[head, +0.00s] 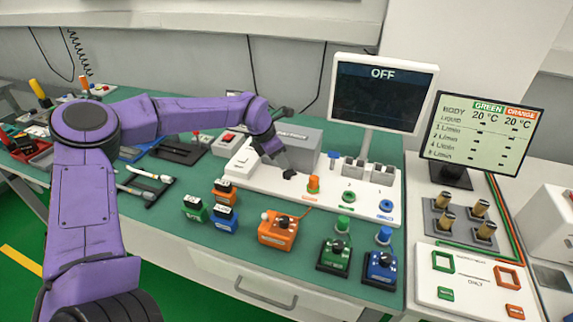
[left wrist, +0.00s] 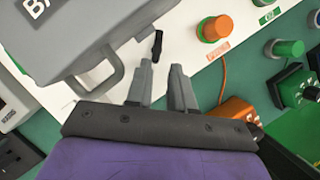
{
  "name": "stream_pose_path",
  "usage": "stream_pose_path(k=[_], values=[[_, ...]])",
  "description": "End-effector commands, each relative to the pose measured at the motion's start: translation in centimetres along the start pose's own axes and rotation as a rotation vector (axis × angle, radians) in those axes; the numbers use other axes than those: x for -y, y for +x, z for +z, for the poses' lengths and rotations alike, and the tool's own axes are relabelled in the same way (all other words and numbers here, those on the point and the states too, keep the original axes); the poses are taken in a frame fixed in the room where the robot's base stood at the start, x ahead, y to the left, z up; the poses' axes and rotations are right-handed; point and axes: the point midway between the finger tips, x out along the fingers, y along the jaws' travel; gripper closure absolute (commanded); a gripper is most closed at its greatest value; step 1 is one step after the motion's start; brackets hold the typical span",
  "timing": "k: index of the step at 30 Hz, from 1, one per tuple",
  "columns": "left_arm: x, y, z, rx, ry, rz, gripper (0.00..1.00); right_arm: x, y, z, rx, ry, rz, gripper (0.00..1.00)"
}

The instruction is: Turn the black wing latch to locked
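The black wing latch (head: 289,175) is a small dark piece on the white base panel, left of an orange knob. In the left wrist view the latch (left wrist: 157,45) is a short black bar just beyond my fingertips. My left gripper (head: 277,158) reaches over the panel from the left, close to the latch. In the left wrist view my left gripper (left wrist: 162,66) has its two grey fingers apart with nothing between them. The latch appears clear of both fingers, though contact is hard to judge. My right gripper is not in view.
A grey box (head: 298,143) with a handle stands behind the latch. The orange knob (head: 313,185) is to its right, below the OFF screen (head: 382,95). Orange (head: 278,230), green (head: 335,256) and blue (head: 381,268) units stand on the green top in front.

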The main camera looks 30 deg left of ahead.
Motion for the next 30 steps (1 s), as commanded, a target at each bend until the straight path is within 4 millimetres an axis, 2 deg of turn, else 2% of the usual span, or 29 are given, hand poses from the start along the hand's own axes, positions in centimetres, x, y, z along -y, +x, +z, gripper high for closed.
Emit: stream_pose_path(k=[3,9,16,17,18,19,30], values=[[0.0,2.5,0.0,-0.007,0.0,-0.001,0.78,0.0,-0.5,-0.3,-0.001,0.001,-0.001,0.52],[-0.1,4.5,0.0,-0.004,0.0,0.0,0.78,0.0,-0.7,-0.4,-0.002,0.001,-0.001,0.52],[-0.1,4.7,0.0,-0.002,-0.001,0.001,0.78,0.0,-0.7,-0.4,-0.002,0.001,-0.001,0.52],[-0.1,4.7,0.0,-0.002,-0.001,0.001,0.81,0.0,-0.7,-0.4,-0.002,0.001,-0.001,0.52],[-0.1,4.7,0.0,-0.002,0.0,0.001,0.94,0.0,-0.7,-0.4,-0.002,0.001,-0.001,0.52],[-0.1,4.7,0.0,-0.002,0.0,0.001,1.0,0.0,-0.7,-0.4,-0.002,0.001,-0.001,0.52],[0.0,4.8,-0.1,-0.003,-0.018,0.009,1.0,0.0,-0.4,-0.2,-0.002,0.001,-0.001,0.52]])
